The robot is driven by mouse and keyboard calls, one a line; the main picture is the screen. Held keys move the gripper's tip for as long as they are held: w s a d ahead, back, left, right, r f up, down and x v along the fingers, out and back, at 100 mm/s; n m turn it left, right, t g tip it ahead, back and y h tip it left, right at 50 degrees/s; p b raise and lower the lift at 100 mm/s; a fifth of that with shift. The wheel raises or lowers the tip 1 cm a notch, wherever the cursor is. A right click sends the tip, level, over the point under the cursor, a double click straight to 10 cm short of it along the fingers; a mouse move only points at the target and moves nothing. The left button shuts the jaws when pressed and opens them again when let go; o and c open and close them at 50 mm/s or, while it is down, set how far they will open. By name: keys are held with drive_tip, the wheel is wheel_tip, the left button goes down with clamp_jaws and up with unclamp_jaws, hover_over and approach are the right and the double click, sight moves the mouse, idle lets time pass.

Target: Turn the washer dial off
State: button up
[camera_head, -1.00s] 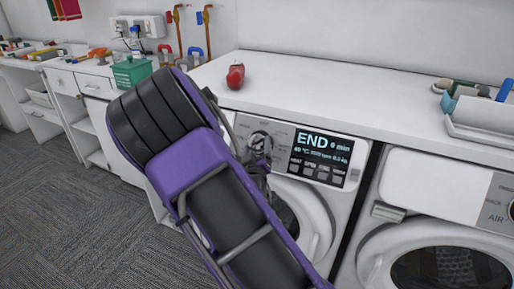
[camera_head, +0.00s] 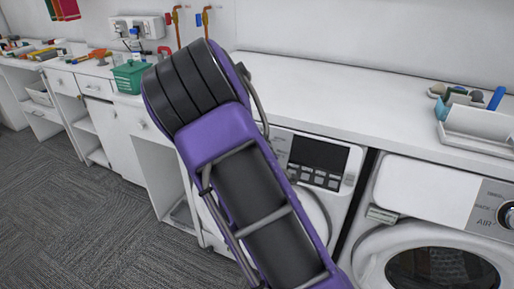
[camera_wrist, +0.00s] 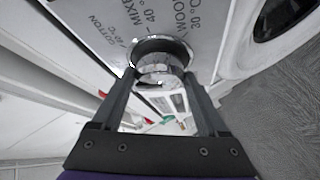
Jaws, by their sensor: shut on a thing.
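The washer (camera_head: 345,205) stands under the white counter, with its display (camera_head: 317,153) dark. Its dial (camera_wrist: 160,48) is a shiny chrome knob on a grey panel printed with programme names, seen in the wrist view. My gripper (camera_wrist: 160,80) has one finger on each side of the dial and is shut on it. In the head view my purple and black arm hides the dial and my gripper. The exact angle of the dial's pointer cannot be told.
A second machine (camera_head: 430,200) stands right of the washer, with its own dial (camera_head: 508,216). A white tray (camera_head: 480,128) with small items is on the counter (camera_head: 340,92). A green basket (camera_head: 131,76) stands at left. Carpet (camera_head: 60,200) is free at lower left.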

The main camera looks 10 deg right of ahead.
drive_tip(key=shift+r+n+g+y+p, duration=0.15)
drive_tip(key=shift+n+g+y+p, duration=0.2)
drive_tip(key=shift+n, duration=0.45)
drive_tip(key=o, duration=1.3)
drive_tip(key=shift+c, duration=0.2)
drive_tip(key=v, duration=0.7)
drive_tip(key=shift+s+p, duration=0.2)
drive_tip(key=shift+p, duration=0.1)
drive_tip(key=shift+r, duration=0.1)
